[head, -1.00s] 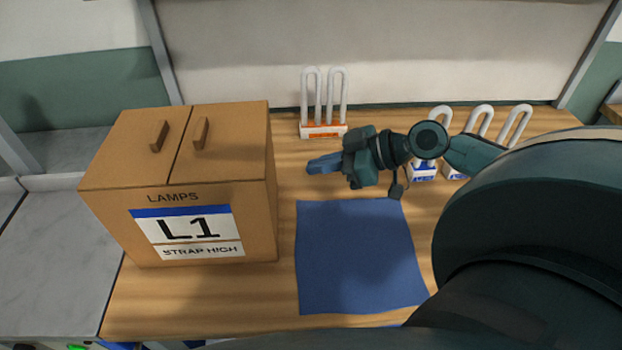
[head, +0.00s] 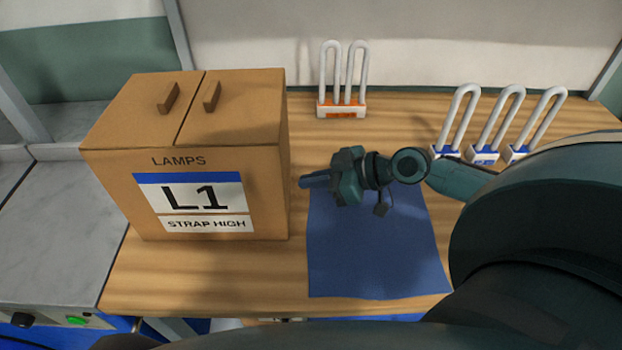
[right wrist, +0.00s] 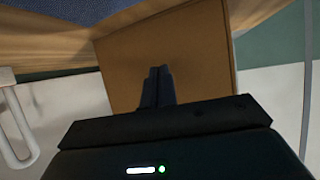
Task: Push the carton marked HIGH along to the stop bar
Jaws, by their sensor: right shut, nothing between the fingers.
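The carton (head: 130,210) stands upright at the left of the wooden table; its label reads "L1" and "STRAP HIGH", with "LAMPS" above. Its two top flaps are shut. My right gripper (head: 306,181) is shut and empty, just right of the carton's right side, its fingers pointing at that side. In the right wrist view the shut fingers (right wrist: 157,75) are in front of the carton's plain brown side (right wrist: 195,50); whether they touch it I cannot tell. My left gripper is not in view. I cannot make out a stop bar.
A blue mat (head: 375,250) lies under and in front of my right gripper. An orange-based lamp (head: 342,108) stands at the back; several blue-based lamps (head: 483,155) stand at the back right. A grey surface (head: 55,220) adjoins the table at the left.

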